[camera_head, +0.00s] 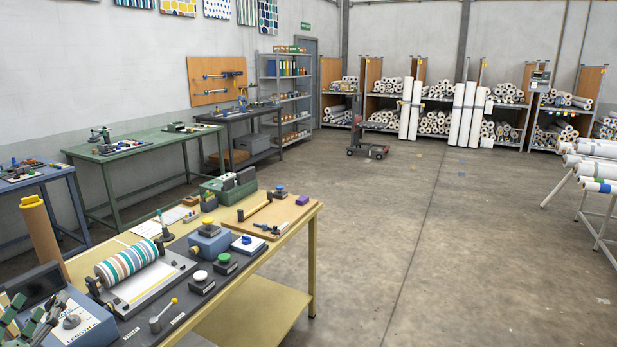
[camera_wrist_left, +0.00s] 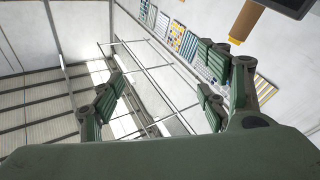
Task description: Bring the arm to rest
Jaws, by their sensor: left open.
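My left gripper (camera_head: 28,318) is at the lower left corner of the head view, partly cut off by the frame edge. Its green fingers are in front of a blue-grey control box (camera_head: 75,322) with a round knob; I cannot tell whether they touch it. In the left wrist view my left gripper (camera_wrist_left: 160,92) has its fingers spread wide apart with nothing between them. That camera looks up past the fingers at the wall and ceiling. My right gripper is in neither view.
The yellow workbench (camera_head: 312,222) carries a striped roller (camera_head: 131,262), several push buttons, a small lever (camera_head: 162,315) and a wooden board (camera_head: 268,212). A dark screen (camera_head: 36,285) and an orange-brown roll (camera_head: 44,237) stand near the gripper. The floor (camera_head: 430,260) to the right is clear.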

